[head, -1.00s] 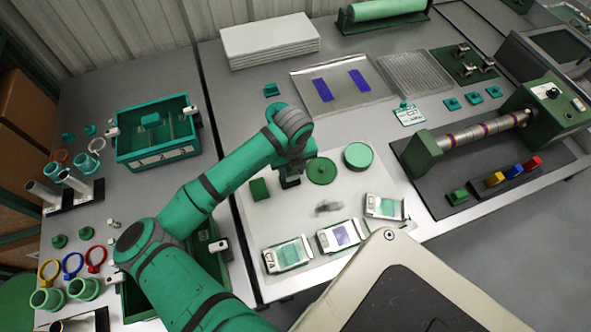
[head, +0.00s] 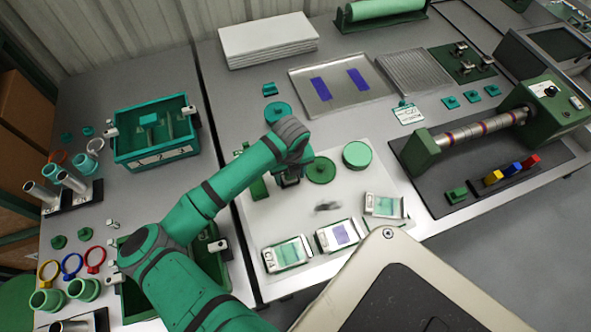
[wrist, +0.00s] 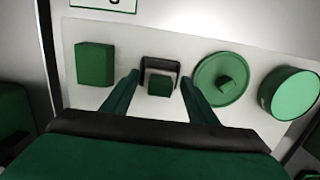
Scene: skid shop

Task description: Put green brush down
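My gripper (wrist: 158,76) is low over the pale mat in the wrist view, its two dark green fingers spread apart. Between the fingers is a small green block with a black frame around its top, which may be the green brush (wrist: 159,85). Gaps seem to show between it and the fingers. In the head view my gripper (head: 288,180) hides most of this spot. I cannot tell whether the brush rests fully on the mat (head: 290,212).
A green block (wrist: 95,63) lies left of my gripper. A knobbed round green lid (wrist: 222,78) and a round green tin (wrist: 291,93) are to the right. Several cards or pouches, one of them here (head: 287,254), line the mat's front. A teal crate (head: 155,155) stands left.

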